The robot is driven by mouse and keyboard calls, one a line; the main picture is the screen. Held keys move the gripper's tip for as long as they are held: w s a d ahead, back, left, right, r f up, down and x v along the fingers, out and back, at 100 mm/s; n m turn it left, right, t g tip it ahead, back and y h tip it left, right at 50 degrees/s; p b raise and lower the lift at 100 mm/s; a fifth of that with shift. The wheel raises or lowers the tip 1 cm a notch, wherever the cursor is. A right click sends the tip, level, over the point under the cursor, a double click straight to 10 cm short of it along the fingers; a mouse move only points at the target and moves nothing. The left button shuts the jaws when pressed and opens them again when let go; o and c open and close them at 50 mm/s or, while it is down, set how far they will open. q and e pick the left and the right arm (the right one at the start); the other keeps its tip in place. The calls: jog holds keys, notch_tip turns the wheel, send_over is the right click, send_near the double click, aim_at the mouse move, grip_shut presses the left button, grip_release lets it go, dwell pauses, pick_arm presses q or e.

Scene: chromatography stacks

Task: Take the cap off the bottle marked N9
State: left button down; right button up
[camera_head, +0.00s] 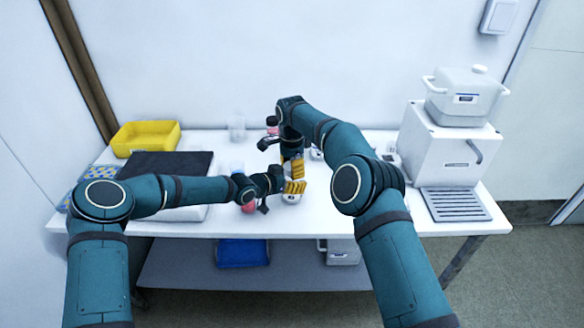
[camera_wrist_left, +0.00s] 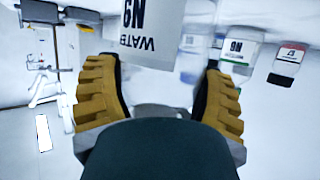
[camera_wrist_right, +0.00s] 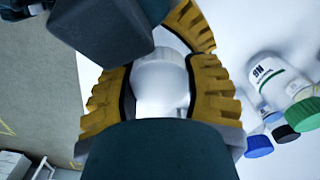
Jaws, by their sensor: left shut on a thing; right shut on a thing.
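A white bottle (camera_wrist_left: 155,28) with a label reading N9 and WATER, upside down in the left wrist view, stands between the yellow fingers of my left gripper (camera_wrist_left: 160,78). Its lower part shows in the head view (camera_head: 291,199) near the table's front edge. My left gripper (camera_head: 294,188) comes from the left and is shut on the bottle. My right gripper (camera_head: 297,167) comes from above and is shut on the white cap (camera_wrist_right: 160,82) at the bottle's top. The fingers hide the seam, so I cannot tell whether the cap is loose.
A green-capped bottle (camera_wrist_right: 275,85), seemingly marked N6, stands close by with blue- and black-capped ones. A yellow bin (camera_head: 145,137) and a dark slab (camera_head: 165,164) lie left. A white machine (camera_head: 447,160) bearing a lidded pot (camera_head: 467,103) stands right.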

jog(key=n, duration=0.3)
jog(key=shift+n, duration=0.3)
jog(key=n, duration=0.4)
jog(key=shift+n, duration=0.4)
jog(key=o, duration=1.3)
jog(key=shift+r, duration=0.1)
